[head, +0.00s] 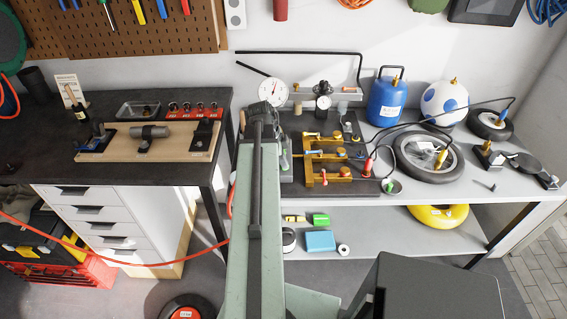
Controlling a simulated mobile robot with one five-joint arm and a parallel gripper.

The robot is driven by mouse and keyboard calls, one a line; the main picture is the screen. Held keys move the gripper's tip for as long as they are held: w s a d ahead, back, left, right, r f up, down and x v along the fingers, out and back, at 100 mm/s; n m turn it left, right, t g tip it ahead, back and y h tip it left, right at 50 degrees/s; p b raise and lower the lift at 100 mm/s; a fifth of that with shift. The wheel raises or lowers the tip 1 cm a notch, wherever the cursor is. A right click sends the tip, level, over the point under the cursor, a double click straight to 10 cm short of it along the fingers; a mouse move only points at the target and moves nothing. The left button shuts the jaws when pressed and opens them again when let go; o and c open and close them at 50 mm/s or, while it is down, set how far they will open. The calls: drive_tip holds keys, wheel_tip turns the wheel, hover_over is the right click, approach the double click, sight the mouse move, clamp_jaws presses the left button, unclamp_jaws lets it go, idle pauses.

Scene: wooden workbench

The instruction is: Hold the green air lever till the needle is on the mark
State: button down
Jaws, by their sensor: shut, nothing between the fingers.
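A large white dial gauge (271,91) faces me just beyond the end of my arm; its thin needle and any mark are too small to read surely. A smaller dark-rimmed gauge (323,102) stands to its right. A brass manifold (345,171) with coloured levers and knobs lies on the dark plate (350,128) right of my arm. A small greenish part (284,163) shows close beside my arm; I cannot tell whether it is the green air lever. My gripper (272,108) is shut and empty below the large gauge, its fingertips hard to make out.
A wooden board (110,157) with a clamped cylinder lies on the dark bench at left.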

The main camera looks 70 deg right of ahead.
drive_tip(key=shift+r, duration=0.1)
drive_tip(key=shift+r+p, duration=0.7)
drive_tip(key=shift+p, duration=0.1)
drive_tip(key=shift+r, duration=0.25)
drive_tip(key=d+p+v, duration=0.1)
drive_tip(key=p+v, duration=1.2)
drive_tip(key=shift+s+r, duration=0.3)
